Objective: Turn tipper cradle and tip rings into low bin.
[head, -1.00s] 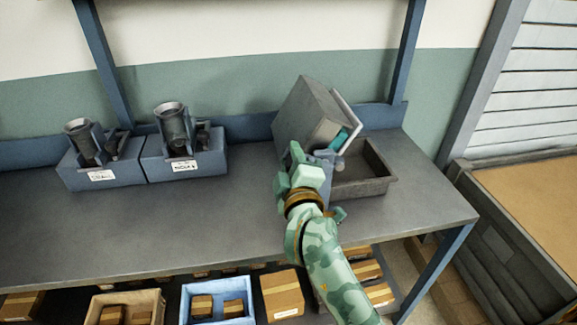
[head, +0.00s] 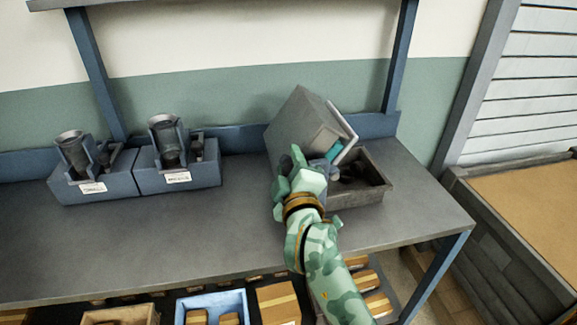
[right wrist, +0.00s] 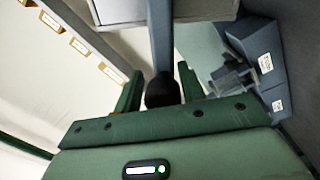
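The tipper cradle is a grey box (head: 305,128) with a pale edge plate, tilted steeply to the right on the bench. A teal part (head: 334,151) shows at its lower right side. The low bin (head: 376,193) is a dark open tray just right of and below the cradle. Dark shapes, perhaps rings, lie in the bin near the cradle. My right gripper (head: 292,160) is at the cradle's front. In the right wrist view its fingers (right wrist: 162,88) close on both sides of a black knob (right wrist: 162,92) on a grey lever. My left gripper is not in view.
Two blue holders (head: 178,178) with dark grey cylinders stand at the left of the bench (head: 150,235). The bench between them and the cradle is clear. Boxes and bins (head: 278,300) sit on the shelf below. A large crate (head: 510,215) stands at the right.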

